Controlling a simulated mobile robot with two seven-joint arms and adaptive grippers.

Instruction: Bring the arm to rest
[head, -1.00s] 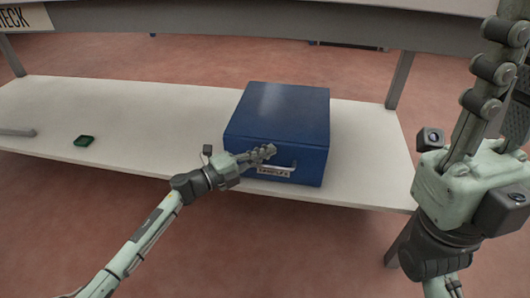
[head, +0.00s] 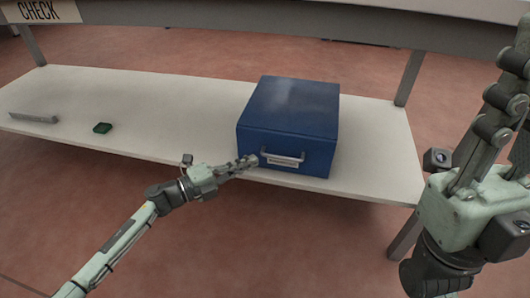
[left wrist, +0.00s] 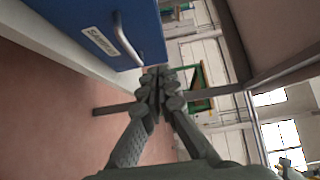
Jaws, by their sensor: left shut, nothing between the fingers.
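My left gripper (head: 246,162) is shut and empty, just in front of the blue box's front face, to the left of its handle. It also shows in the left wrist view (left wrist: 158,76), with its fingers together beside the handle (left wrist: 128,40). My right gripper (head: 515,85) is raised close to the camera at the right edge. Its fingertips run out of the picture, so I cannot tell whether it is open.
The blue box (head: 290,105) with a labelled front stands closed on a white shelf (head: 180,110). A small green item (head: 102,128) and a grey bar (head: 34,118) lie at the left. Shelf posts (head: 410,78) stand at the corners. The shelf's middle is clear.

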